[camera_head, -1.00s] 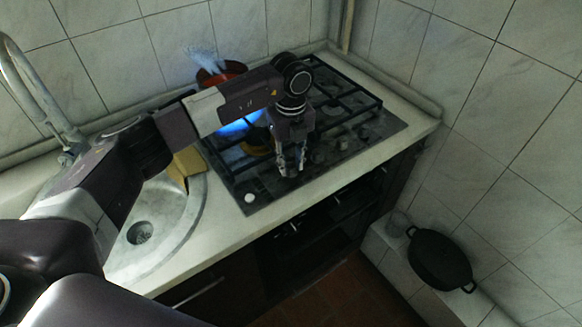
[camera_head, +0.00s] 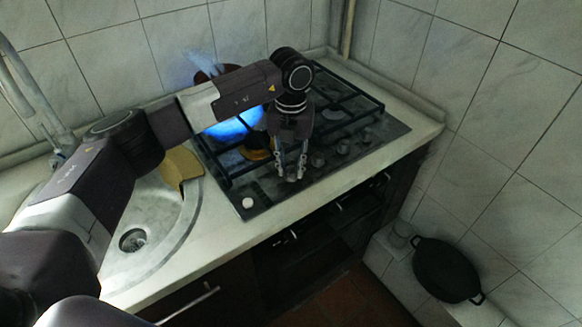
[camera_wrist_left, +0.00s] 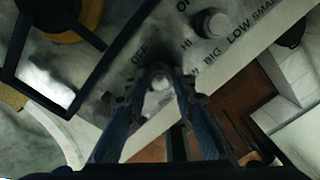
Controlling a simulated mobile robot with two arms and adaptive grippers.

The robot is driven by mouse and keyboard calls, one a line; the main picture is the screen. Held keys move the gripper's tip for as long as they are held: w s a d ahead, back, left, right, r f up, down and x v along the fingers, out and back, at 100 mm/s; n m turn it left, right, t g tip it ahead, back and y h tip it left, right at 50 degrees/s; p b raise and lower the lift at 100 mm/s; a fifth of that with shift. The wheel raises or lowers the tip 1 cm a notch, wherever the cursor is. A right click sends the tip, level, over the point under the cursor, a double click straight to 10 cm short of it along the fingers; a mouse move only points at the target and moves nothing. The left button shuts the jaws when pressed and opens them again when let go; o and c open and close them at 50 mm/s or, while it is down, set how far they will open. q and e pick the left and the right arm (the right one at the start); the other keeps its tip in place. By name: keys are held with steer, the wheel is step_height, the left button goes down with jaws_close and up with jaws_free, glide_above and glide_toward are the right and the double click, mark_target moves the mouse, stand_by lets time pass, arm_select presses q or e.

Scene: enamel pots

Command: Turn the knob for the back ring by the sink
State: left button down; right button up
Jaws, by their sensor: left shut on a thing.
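The hob (camera_head: 385,128) is a dark panel with black grates, set in the counter. A row of small knobs runs along its front edge. My left gripper (camera_head: 291,174) points down over this row, its fingers closed around a knob near the left end. In the left wrist view, that knob (camera_wrist_left: 160,82) sits between the fingertips, partly hidden by them, with "OFF" and "HI" printed near it. A neighbouring knob (camera_wrist_left: 212,22) stands free above it. My right gripper is out of view.
A dark red pot (camera_head: 215,72) stands at the back left, with bluish flame or vapour beside it. The sink (camera_head: 160,215) and a yellow cloth-like thing (camera_head: 181,164) lie left of the hob. A black pot (camera_head: 446,270) sits on a low ledge at right.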

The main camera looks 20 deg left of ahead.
arm_select(q)
steer(key=shift+w+r, duration=0.1)
steer(key=shift+r, duration=0.05)
steer(key=c, duration=1.6)
jaws_free()
step_height(320, 180, up, 12)
